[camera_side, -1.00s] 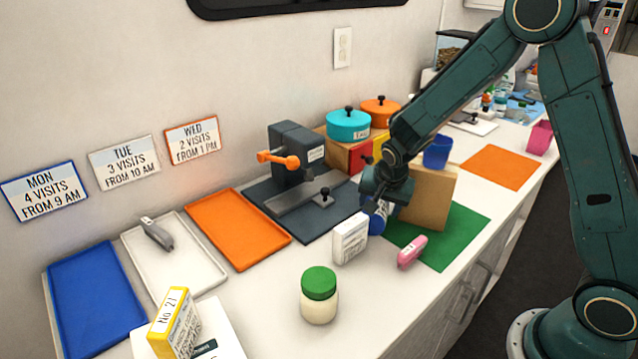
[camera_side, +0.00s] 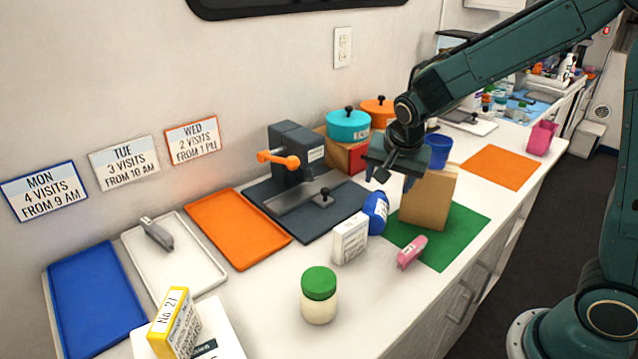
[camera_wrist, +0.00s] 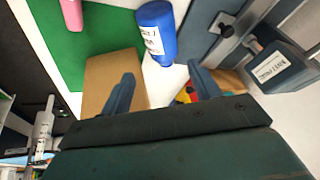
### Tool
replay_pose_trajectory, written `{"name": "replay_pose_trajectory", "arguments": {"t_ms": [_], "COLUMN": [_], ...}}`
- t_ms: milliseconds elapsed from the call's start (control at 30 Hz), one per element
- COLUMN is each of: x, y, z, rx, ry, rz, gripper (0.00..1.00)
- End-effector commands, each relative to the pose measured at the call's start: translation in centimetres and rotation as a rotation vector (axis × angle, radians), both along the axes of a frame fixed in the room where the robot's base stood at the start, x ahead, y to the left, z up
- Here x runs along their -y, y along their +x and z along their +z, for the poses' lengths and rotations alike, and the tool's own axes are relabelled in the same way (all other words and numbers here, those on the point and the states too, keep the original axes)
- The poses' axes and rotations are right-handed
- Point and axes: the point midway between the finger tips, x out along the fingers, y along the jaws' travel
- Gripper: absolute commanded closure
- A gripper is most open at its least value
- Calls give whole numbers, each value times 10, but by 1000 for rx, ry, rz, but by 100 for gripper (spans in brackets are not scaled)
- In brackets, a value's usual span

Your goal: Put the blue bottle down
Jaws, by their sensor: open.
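The blue bottle (camera_side: 376,211) with a white label stands on the counter in the side view, just behind the white box and at the left edge of the green mat. In the wrist view the blue bottle (camera_wrist: 157,33) shows beyond the fingertips, apart from them. My gripper (camera_side: 396,180) is open and empty, above the bottle and slightly to its right, near the top of the brown box. In the wrist view its two fingers (camera_wrist: 160,85) are spread wide with nothing between them.
A white box (camera_side: 350,240) stands close in front of the bottle. A brown box (camera_side: 428,198) stands on the green mat (camera_side: 462,232), with a pink stapler-like item (camera_side: 411,252) at its front. The dark press (camera_side: 298,160) is to the left. A green-lidded jar (camera_side: 319,297) stands in front.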

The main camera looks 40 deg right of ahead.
Motion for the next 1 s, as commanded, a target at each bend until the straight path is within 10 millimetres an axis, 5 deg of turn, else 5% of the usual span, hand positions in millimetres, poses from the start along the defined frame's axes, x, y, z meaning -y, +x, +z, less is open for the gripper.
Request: {"name": "replay_pose_trajectory", "arguments": {"t_ms": [1000], "x": [-4], "y": [-15], "z": [22], "rx": [-2], "ry": [1], "rz": [56], "gripper": [38]}}
